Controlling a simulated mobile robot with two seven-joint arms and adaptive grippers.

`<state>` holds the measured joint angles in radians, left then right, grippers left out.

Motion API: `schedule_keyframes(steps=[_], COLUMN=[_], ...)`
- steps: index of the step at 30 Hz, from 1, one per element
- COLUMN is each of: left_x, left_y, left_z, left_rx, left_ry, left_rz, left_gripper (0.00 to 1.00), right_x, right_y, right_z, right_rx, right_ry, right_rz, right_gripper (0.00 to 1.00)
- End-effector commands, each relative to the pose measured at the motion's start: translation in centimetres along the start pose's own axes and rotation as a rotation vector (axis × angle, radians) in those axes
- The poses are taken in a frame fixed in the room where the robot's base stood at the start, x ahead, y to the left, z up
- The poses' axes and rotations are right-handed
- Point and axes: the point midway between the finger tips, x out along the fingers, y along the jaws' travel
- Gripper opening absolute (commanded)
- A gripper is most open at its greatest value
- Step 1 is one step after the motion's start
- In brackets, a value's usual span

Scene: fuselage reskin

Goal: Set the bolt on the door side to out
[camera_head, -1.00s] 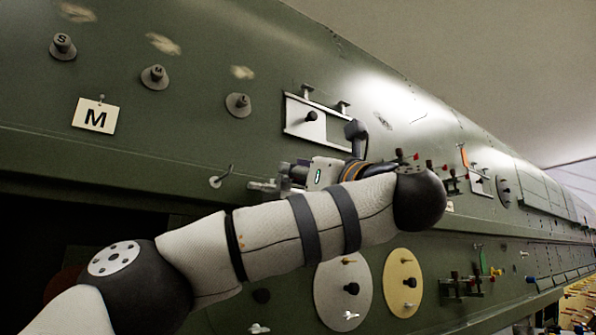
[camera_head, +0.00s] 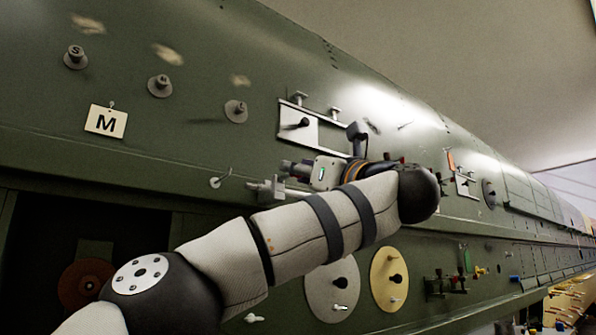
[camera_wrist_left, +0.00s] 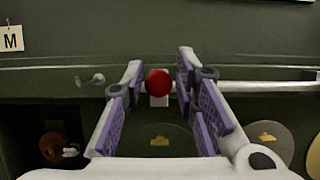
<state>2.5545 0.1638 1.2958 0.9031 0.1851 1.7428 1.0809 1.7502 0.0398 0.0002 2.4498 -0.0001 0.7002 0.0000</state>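The bolt shows in the left wrist view as a red round knob (camera_wrist_left: 158,82) on a pale block, with a silver rod (camera_wrist_left: 255,87) running to the right along the green wall. My left gripper (camera_wrist_left: 160,62) is open, its purple-padded fingers on either side of the knob. A gap shows on both sides; I cannot tell how deep the knob sits between them. In the head view my left gripper (camera_head: 287,177) is at the wall below the white plate, and my arm hides most of the bolt. My right gripper is not in view.
A hook (camera_head: 220,179) and the M sign (camera_head: 105,122) are left of the gripper. A white sliding plate (camera_head: 315,128) is just above it. Round grey (camera_head: 318,292) and yellow (camera_head: 375,292) discs lie below my arm. A dark opening (camera_head: 40,235) is at lower left.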

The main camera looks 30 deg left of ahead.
Motion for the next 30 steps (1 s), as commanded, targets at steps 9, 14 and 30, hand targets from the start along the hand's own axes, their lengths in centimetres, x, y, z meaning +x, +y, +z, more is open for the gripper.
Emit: schedule_keyframes(steps=[9,14,30], left_x=[0.1,-2.5,-11.9], left_y=[0.1,0.0,0.0], left_z=[0.0,0.1,0.2], left_rx=[-0.001,0.0,0.001], left_ry=[0.0,-0.003,-0.005], left_rz=[0.002,-0.002,-0.002], left_gripper=[0.38,0.38,0.38], right_x=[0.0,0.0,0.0], right_y=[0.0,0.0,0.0], right_z=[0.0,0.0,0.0], right_rx=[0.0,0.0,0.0], right_ry=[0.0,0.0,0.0], right_rz=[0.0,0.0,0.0], right_gripper=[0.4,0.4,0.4])
